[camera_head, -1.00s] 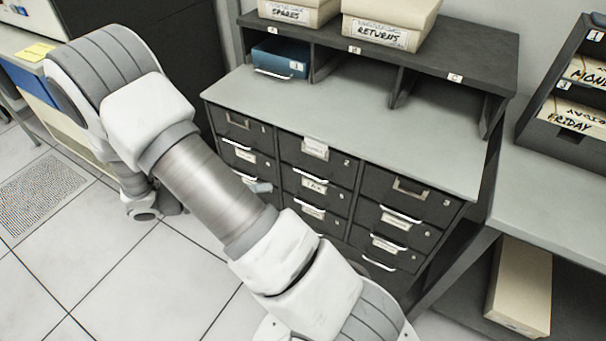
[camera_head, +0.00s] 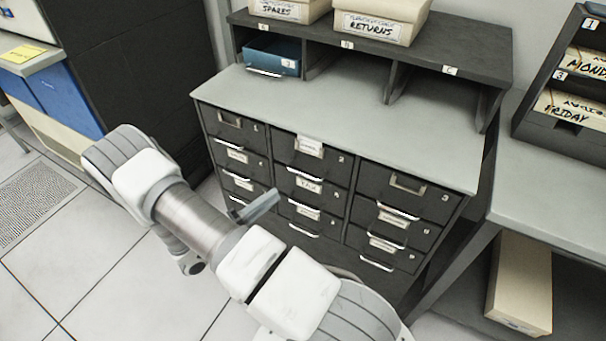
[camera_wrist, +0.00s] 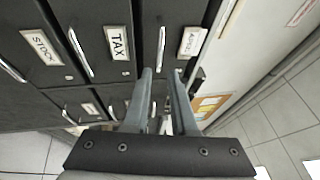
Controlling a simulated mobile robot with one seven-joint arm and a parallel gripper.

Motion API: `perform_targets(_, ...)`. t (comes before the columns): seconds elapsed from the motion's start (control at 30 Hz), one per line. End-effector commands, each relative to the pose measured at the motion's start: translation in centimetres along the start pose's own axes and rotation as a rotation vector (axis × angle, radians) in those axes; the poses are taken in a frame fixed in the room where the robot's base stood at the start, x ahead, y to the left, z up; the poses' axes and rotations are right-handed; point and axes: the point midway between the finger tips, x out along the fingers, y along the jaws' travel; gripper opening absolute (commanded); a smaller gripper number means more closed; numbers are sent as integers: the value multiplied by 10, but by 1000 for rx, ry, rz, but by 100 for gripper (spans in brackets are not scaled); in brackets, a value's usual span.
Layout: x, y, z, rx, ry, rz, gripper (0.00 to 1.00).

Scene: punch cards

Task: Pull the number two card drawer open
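The number two card drawer (camera_head: 326,171) is the top drawer of the cabinet's middle column and looks shut. Its pale label (camera_head: 310,147) sits at its top edge, and its pale bar handle (camera_head: 304,174) runs along its lower edge. In the wrist view the drawer front (camera_wrist: 178,18) is turned sideways, with the handle (camera_wrist: 161,45) beyond the fingertips and roughly in line with the gap between them. My gripper (camera_wrist: 163,73) is open and empty.
The TAX drawer (camera_wrist: 118,42) lies directly below drawer two. Drawer one (camera_head: 228,120) and drawer three (camera_head: 405,184) flank it. Boxes and a blue tray (camera_head: 271,55) sit above on the shelf unit. A side table (camera_head: 550,195) stands at right.

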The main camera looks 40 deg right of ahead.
Motion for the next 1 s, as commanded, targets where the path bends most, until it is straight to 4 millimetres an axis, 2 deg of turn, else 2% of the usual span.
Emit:
perform_targets(0.1,28,0,-1,0,5,-1,25)
perform_targets(0.3,70,0,-1,1,5,0,25)
perform_targets(0.5,99,0,0,2,3,-1,25)
perform_targets(0.7,110,0,0,2,1,1,25)
perform_targets(0.93,110,0,0,2,0,1,25)
perform_targets(0.97,110,0,0,2,0,1,23)
perform_targets(1.0,110,0,0,2,1,1,16)
